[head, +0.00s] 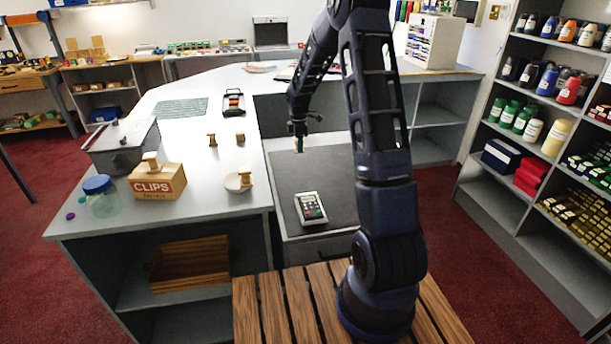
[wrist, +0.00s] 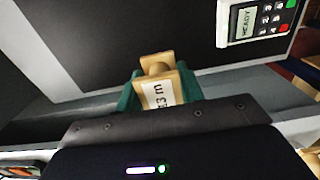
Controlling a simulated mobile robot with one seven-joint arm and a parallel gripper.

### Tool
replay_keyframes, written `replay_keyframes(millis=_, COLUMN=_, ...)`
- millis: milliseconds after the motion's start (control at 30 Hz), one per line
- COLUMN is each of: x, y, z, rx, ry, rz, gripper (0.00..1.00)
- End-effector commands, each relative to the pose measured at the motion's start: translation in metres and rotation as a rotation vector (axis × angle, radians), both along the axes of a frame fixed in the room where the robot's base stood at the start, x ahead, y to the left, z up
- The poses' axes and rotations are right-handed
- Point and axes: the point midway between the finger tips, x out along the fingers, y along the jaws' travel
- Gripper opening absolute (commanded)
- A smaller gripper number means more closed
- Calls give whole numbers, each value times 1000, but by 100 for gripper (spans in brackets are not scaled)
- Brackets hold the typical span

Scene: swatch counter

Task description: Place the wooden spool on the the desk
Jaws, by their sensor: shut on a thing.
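In the wrist view a pale wooden spool (wrist: 158,66) with a white label reading roughly "13 m" sits between the green fingers of my gripper (wrist: 160,84). My gripper is shut on it. In the head view my gripper (head: 299,144) points down over the far left part of the dark-topped desk (head: 340,172). The spool is too small and covered to make out there. The dark desk top also shows in the wrist view (wrist: 120,35), beyond the spool. I cannot tell the gap between the spool and the desk.
A card terminal (head: 310,208) lies on the desk's near part. The grey counter (head: 190,205) at left carries other spools (head: 211,139), a round dish (head: 233,184) with a spool, a CLIPS box (head: 158,184) and a jar (head: 101,199). The desk's middle is clear.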

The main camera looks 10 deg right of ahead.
Motion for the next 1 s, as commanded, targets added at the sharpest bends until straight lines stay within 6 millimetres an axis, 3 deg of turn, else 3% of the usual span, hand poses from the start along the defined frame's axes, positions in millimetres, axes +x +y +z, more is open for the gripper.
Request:
replay_keyframes(millis=400, x=-1, y=1, z=-88, rx=0, ry=2, rz=0, gripper=15)
replay_keyframes(millis=767, x=0, y=1, z=-114, rx=0, ry=1, rz=1, gripper=15)
replay_keyframes(millis=1000, x=0, y=0, z=-146, rx=0, ry=2, rz=-1, gripper=15)
